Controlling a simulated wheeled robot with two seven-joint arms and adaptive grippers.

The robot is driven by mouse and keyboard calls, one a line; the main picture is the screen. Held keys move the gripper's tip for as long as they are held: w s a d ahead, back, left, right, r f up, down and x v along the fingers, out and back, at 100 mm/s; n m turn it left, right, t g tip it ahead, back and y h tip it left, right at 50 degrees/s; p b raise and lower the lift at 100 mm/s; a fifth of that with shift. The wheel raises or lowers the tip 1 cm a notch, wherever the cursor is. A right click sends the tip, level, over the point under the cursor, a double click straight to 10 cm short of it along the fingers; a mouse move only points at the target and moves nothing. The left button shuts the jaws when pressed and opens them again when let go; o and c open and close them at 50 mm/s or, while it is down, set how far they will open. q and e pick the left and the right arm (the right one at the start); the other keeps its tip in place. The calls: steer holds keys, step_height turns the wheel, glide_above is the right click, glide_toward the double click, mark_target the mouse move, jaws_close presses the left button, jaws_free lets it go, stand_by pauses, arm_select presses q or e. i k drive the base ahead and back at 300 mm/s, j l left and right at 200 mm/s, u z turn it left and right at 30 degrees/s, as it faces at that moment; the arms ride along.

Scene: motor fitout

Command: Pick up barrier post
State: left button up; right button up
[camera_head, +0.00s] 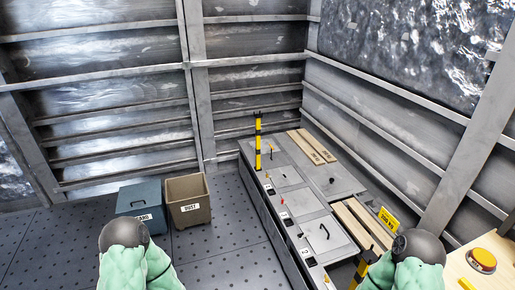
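A second yellow-and-black striped piece (360,272) shows at the bottom, beside my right arm. It is partly cut off by the arm and the picture's edge, so I cannot tell if it is a whole post. Only upper parts of my two arms show at the bottom left and bottom right. Neither gripper is in view.
A blue-grey lidded box (140,199) and an open brown bin (189,202) stand left of the panels. Wooden planks (312,146) lie along the right side, near a yellow sign (388,219). Dark floor between is clear.

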mark_target(258, 117)
steer(key=i+j, duration=0.55)
steer(key=i, duration=0.15)
steer(key=i+j, duration=0.55)
steer(key=i, duration=0.15)
